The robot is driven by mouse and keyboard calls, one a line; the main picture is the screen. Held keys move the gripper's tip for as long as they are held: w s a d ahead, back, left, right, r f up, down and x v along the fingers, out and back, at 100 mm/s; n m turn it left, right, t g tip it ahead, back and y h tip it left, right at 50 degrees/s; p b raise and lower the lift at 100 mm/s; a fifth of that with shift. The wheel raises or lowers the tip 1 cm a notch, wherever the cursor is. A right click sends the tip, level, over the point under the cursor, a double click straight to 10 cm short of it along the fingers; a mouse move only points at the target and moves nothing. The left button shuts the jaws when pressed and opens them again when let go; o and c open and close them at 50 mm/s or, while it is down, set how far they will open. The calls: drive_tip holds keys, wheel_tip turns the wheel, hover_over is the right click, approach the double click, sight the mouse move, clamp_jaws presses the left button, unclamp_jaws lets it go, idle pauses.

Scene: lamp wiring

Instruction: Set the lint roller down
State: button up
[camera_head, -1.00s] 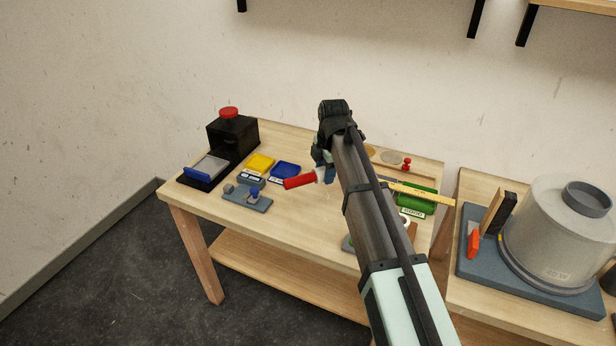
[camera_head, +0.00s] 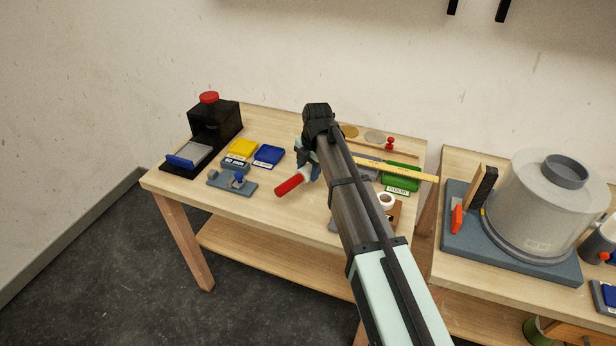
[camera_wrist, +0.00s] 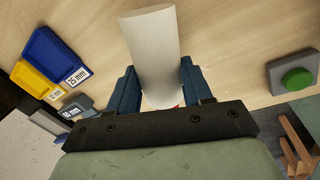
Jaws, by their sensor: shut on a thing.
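The lint roller shows in the head view as a red handle (camera_head: 289,184) with a small pale part beside my gripper. In the wrist view its white cylinder (camera_wrist: 152,48) sits between the two blue fingers, with a sliver of red below. My gripper (camera_head: 308,166) is shut on the roller over the middle of the wooden table (camera_head: 222,206). In the wrist view the fingers (camera_wrist: 158,82) lie on either side of the cylinder. I cannot tell whether the roller touches the tabletop. My arm hides part of the table.
Yellow (camera_head: 242,149) and blue (camera_head: 268,155) labelled trays and a grey block with a blue knob (camera_head: 238,181) lie to the left. A black device with a red knob (camera_head: 209,98) stands behind them. A green button box (camera_wrist: 295,76) lies right in the wrist view.

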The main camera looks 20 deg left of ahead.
sight(308, 178)
drive_tip(key=shift+f, duration=1.75)
drive_tip(key=o, duration=1.1)
drive_tip(key=shift+f, duration=0.15)
drive_tip(key=r, duration=0.4)
drive_tip(key=d+r, duration=0.1)
drive_tip(key=r, duration=0.7)
drive_tip(key=shift+s+d+r, duration=0.1)
drive_tip(key=shift+s+d, duration=0.25)
